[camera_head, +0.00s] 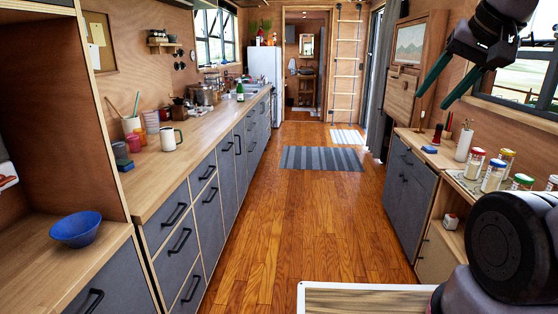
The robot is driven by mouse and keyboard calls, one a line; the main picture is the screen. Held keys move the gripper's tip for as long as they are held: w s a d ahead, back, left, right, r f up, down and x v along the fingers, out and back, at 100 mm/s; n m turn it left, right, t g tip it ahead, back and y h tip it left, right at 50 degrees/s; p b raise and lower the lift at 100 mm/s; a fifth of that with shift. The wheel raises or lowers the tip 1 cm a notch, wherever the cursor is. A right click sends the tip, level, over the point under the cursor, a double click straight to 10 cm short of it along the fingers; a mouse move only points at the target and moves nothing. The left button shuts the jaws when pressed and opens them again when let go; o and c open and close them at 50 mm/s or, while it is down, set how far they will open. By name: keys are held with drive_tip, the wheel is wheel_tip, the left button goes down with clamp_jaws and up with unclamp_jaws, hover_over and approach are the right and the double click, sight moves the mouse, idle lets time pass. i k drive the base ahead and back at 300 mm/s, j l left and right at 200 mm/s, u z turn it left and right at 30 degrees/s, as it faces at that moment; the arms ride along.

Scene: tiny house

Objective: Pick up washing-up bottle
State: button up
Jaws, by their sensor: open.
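A small green bottle (240,92) with a pale label stands upright far down the left counter, near the sink end. It may be the washing-up bottle, but it is too small to tell. My gripper (431,106) hangs at the upper right with two dark green fingers spread apart and nothing between them. It is in the air near the right wall, much closer to the camera than the green bottle and well away from it.
The left counter (150,195) holds a white mug (168,139), sponges and a utensil pot. A blue bowl (76,230) sits in the near-left recess. Several jars stand on the right, near a paper roll (463,146). The wooden floor (300,220) between is clear, with a striped rug (321,158).

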sight(239, 90)
drive_tip(key=i, duration=4.15)
drive_tip(key=i+u, duration=0.15)
drive_tip(key=i, duration=0.5)
drive_tip(key=i+l+u, duration=0.1)
drive_tip(key=i, duration=0.5)
drive_tip(key=i+l+u, duration=0.15)
drive_tip(key=i, duration=0.5)
drive_tip(key=i+l+u, duration=0.2)
drive_tip(key=i+u, duration=0.2)
drive_tip(key=i+l+u, duration=1)
drive_tip(key=l+u, duration=0.15)
drive_tip(key=l, duration=0.15)
